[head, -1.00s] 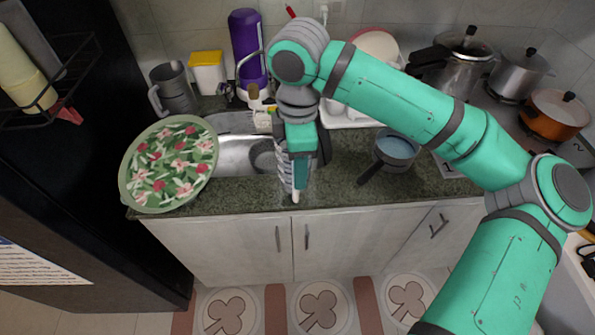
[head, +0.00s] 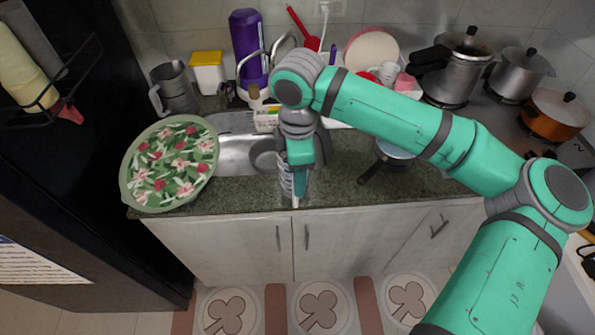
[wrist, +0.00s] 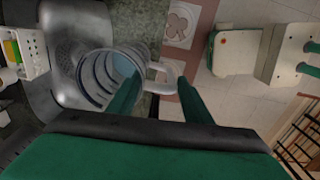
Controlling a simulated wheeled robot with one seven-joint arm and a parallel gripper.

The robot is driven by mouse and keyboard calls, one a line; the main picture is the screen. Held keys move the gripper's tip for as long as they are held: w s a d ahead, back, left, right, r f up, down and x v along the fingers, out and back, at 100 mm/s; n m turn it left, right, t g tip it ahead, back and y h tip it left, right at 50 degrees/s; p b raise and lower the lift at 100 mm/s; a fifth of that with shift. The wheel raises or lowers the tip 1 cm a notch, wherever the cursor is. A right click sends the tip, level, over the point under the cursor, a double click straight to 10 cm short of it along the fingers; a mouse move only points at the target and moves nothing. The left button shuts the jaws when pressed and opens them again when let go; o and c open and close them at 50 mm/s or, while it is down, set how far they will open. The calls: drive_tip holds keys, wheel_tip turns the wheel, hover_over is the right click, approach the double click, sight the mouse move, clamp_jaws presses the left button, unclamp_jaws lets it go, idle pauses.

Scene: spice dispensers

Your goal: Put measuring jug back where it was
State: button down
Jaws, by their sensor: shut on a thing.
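The measuring jug (wrist: 98,78) is clear with dark rings; in the wrist view I look down into its open mouth. Its handle (wrist: 165,73) lies between the fingers of my gripper (wrist: 160,80), which is shut on it. In the head view the jug (head: 286,183) is near the front edge of the counter, before the sink, mostly hidden behind my gripper (head: 299,188). It looks upright. I cannot tell whether its base touches the counter.
The sink (head: 233,158) is behind and left of the jug. A floral tray (head: 130,185) stands at the left. A small pan (head: 393,152) is at the right, partly behind my arm. Bare counter (head: 335,185) lies between the jug and the pan.

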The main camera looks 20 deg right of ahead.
drive_tip(key=c, duration=0.9)
unclamp_jaws()
drive_tip(key=shift+d, duration=0.1)
drive_tip(key=shift+r, duration=0.2)
wheel_tip(320, 180, up, 12)
drive_tip(key=shift+s, duration=0.1)
